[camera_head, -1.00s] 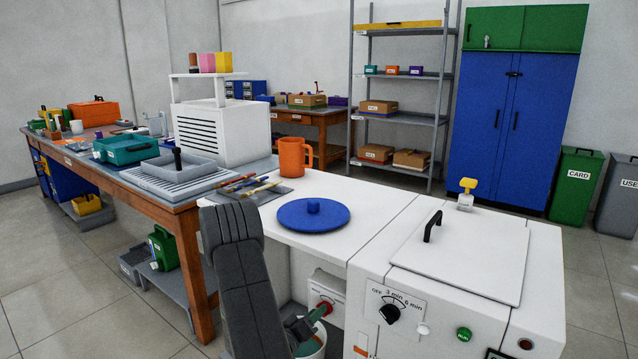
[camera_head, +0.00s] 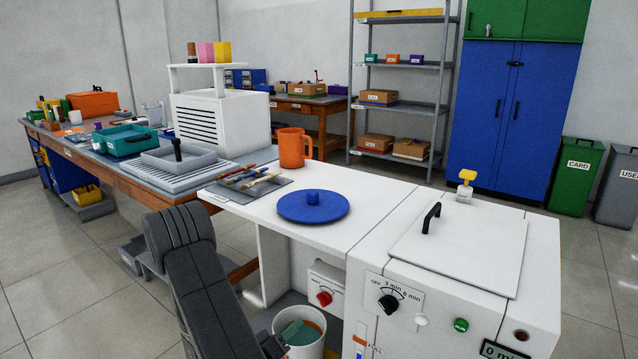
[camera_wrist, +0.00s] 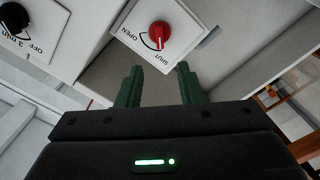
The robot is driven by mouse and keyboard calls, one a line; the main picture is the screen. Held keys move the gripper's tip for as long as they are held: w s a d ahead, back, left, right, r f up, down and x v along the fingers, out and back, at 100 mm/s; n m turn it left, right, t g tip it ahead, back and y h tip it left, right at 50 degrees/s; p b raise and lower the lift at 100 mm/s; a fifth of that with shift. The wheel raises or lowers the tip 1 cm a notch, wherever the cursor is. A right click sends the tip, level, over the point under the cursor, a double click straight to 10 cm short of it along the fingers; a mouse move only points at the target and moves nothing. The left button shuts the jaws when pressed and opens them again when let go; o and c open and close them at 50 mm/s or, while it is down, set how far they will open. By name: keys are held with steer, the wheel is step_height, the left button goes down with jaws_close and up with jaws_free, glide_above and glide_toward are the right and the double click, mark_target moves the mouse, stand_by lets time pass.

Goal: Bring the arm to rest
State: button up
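My arm (camera_head: 200,285) is folded low at the front left of the white bench unit. In the wrist view my gripper (camera_wrist: 158,85) has its two green fingers apart, with nothing between them. Beyond the fingertips is a red knob (camera_wrist: 159,35) on a white plate marked OPEN and SHUT. The fingers do not touch the knob. The knob also shows in the head view (camera_head: 324,298), under the worktop.
A white bucket (camera_head: 318,352) stands under the worktop near my arm. The white worktop (camera_head: 375,205) bears a blue lidded disc (camera_head: 313,207), an orange mug (camera_head: 293,148) and a grey tray of tools. A long workbench (camera_head: 75,148) stands to the left. Floor is clear at far left.

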mark_target(320, 301)
steer(key=b+x, duration=0.1)
steer(key=x, duration=1)
steer(key=shift+w+d+f+b, duration=0.1)
steer(key=shift+w+d+b, duration=0.1)
steer(key=shift+b, duration=0.2)
steer(key=shift+s+a+m+b, duration=0.1)
steer(key=shift+m+b, duration=0.5)
steer(key=shift+m, duration=0.5)
steer(key=m+b, duration=0.3)
steer(key=m, duration=0.1)
steer(key=shift+s, duration=0.1)
steer(key=p+v, duration=0.2)
steer(key=v, duration=1.1)
steer(key=shift+r+m, duration=0.25)
steer(key=shift+m, duration=0.05)
steer(key=shift+s, duration=0.1)
